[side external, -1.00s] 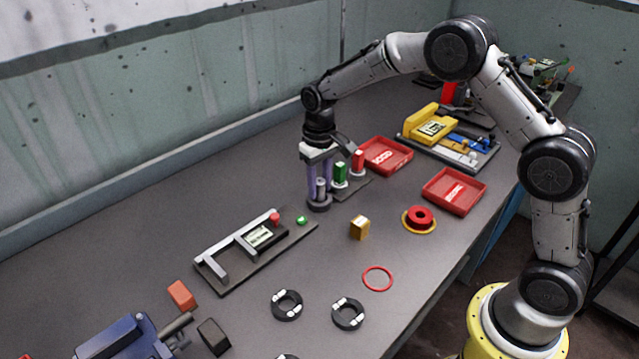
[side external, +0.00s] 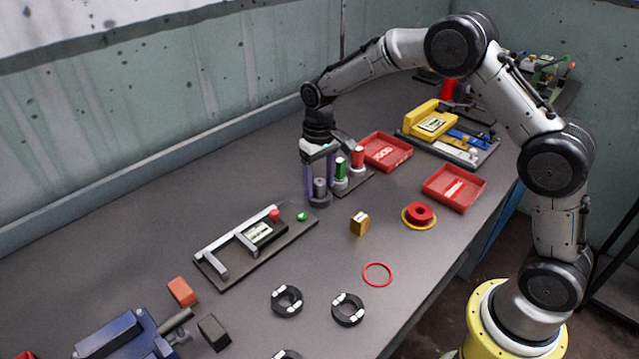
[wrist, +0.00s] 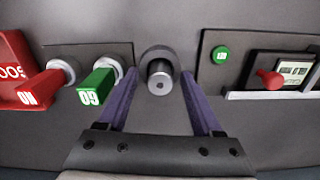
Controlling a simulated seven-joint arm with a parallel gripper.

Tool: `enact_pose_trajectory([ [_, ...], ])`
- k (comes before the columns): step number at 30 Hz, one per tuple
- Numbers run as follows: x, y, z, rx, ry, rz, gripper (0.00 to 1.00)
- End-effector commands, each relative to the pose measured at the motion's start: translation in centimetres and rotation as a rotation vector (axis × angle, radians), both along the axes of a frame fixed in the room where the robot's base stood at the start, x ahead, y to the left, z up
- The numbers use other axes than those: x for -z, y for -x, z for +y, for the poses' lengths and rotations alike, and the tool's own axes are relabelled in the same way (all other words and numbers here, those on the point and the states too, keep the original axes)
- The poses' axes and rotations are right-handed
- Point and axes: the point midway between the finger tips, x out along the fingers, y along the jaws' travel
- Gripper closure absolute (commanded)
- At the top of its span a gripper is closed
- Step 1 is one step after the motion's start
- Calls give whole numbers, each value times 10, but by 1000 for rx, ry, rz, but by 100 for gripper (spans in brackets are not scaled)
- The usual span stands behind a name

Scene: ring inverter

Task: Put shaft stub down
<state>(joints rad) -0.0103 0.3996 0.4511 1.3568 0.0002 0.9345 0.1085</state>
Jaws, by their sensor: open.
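The shaft stub (side external: 320,187) is a grey metal cylinder standing upright on a dark round base on the table. In the wrist view the shaft stub (wrist: 160,78) shows end-on, between the fingers. My gripper (side external: 318,190) points straight down around it. Its two purple fingers are spread, and in the wrist view (wrist: 158,85) gaps show between each finger and the stub. The lower fingertips are partly hidden beside the base.
Green (side external: 340,172) and red (side external: 358,159) tagged pieces stand on a plate close beside the gripper. A fixture with a red knob (side external: 273,214) and a green button (side external: 302,216) lies on the other side.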

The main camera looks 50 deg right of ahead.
Motion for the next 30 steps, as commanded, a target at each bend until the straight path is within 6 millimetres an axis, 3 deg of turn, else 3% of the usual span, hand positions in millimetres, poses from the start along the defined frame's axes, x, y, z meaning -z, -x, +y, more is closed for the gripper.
enact_pose_trajectory([
  [16,-104,-1,0,0,0,-4,33],
  [21,-121,0,0,0,0,-2,33],
  [30,-133,5,0,-2,0,-12,33],
])
